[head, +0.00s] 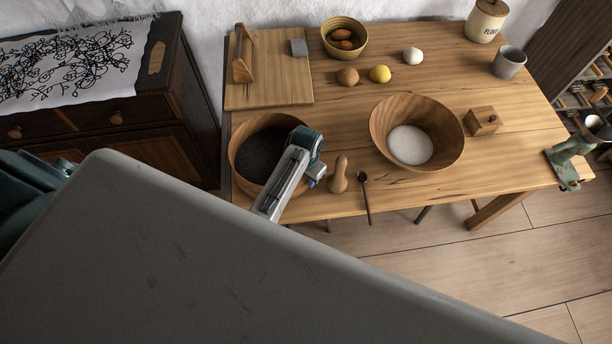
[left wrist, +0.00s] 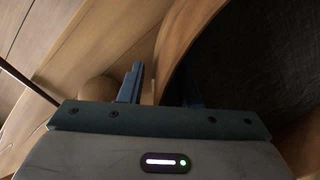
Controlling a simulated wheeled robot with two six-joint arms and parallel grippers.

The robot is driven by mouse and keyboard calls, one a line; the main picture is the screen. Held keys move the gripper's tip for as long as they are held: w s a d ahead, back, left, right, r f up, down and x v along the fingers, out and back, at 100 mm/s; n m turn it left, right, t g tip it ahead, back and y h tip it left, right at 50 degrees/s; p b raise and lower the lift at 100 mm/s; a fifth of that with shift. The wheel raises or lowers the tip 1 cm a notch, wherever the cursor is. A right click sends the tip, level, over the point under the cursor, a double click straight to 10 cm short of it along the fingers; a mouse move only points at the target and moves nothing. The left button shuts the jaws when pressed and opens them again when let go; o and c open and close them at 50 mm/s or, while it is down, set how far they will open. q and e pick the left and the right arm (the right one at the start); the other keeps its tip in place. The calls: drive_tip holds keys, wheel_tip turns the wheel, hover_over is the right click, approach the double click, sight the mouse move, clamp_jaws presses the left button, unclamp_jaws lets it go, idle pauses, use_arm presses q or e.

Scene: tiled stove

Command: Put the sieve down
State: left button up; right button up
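The sieve (head: 240,161) is a round wooden hoop with a dark mesh, at the front left of the table. My left gripper (head: 310,181) is at its right side. In the left wrist view the sieve's wooden rim (left wrist: 178,45) runs between the two fingers (left wrist: 160,88), one outside the hoop and one inside over the dark mesh. The sieve looks about level. I cannot tell whether its underside touches the table (head: 330,205). My right gripper is not in view.
A wooden pestle-like tool (head: 338,176) and a dark spoon (head: 366,199) lie just right of the gripper. A wooden bowl (head: 441,117) with white contents stands further right. A cutting board (head: 279,80) lies behind the sieve. A dark cabinet (head: 181,100) stands left of the table.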

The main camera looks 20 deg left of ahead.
use_arm(q)
drive_tip(key=shift+r, duration=0.1)
wheel_tip(320, 180, up, 11)
drive_tip(key=shift+f+b, duration=0.1)
drive_tip(key=shift+b, duration=1.15)
drive_tip(key=shift+r, duration=0.65)
